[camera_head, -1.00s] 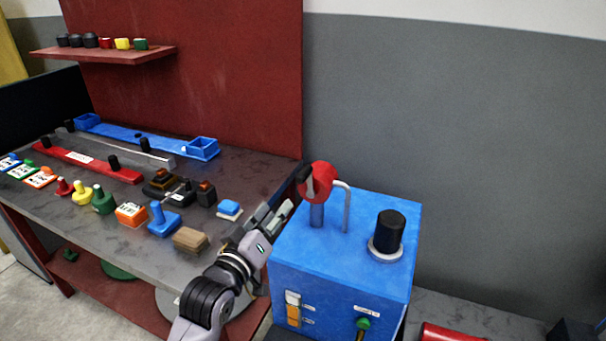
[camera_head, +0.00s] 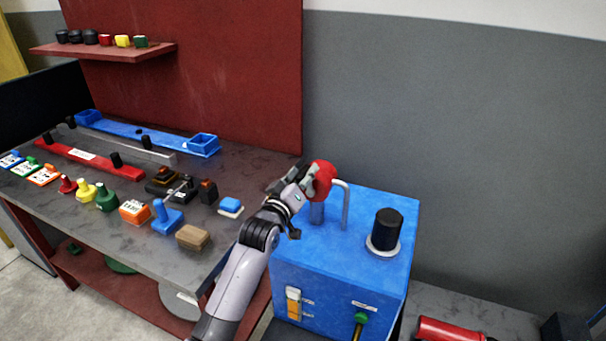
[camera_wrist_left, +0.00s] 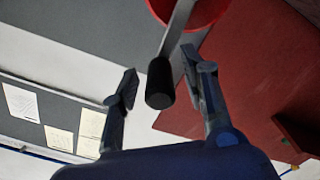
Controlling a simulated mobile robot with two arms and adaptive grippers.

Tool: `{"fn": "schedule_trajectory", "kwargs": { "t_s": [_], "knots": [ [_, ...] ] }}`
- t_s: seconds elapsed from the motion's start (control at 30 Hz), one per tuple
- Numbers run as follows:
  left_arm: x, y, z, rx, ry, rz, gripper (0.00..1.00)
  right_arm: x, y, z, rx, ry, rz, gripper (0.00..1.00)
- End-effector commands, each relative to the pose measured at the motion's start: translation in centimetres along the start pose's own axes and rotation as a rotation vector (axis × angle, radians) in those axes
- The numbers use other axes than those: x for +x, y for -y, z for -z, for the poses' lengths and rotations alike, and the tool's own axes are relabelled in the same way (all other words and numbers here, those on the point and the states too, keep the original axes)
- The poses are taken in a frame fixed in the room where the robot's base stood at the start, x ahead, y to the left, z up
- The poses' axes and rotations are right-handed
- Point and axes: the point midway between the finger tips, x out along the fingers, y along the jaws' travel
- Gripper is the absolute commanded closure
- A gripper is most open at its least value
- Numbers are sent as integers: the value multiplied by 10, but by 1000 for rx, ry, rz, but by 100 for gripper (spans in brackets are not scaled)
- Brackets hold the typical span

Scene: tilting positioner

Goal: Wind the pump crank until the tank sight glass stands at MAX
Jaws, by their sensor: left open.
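The blue pump unit (camera_head: 340,245) stands right of the workbench. Its red crank hub (camera_head: 323,180) sits on top, beside a bent grey pipe (camera_head: 346,205). In the left wrist view the red hub (camera_wrist_left: 205,10) carries a grey crank arm with a black handle (camera_wrist_left: 160,84). My left gripper (camera_head: 300,178) is at the hub's left side. In the wrist view its open fingers (camera_wrist_left: 162,80) stand on either side of the black handle, with gaps. In the head view the gripper hides the handle. The sight glass (camera_head: 293,304) on the front shows an orange lower part. My right gripper is out of view.
A black cap (camera_head: 387,227) stands on the unit's top, and a green-knobbed valve (camera_head: 360,320) is on its front. The workbench (camera_head: 100,225) at left holds several coloured parts and rails. A red cylinder (camera_head: 450,330) lies at lower right.

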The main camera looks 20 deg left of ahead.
Motion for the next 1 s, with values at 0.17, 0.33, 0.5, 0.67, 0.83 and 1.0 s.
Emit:
{"fn": "schedule_trajectory", "kwargs": {
  "t_s": [0.17, 0.33, 0.5, 0.67, 0.83, 1.0],
  "knots": [
    [0, 0, 0, 0, 0, 0, 59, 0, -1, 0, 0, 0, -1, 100],
    [0, 0, 0, 0, 0, 0, 69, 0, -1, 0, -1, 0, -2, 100],
    [0, 0, 0, 0, 0, 0, 80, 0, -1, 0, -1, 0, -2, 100],
    [0, 0, 0, 0, 0, 1, 91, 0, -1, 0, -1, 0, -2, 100],
    [0, 0, 0, 0, 1, 1, 100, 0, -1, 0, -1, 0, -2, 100],
    [0, 0, -1, 0, 1, 1, 100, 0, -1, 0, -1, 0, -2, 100]
  ]
}}
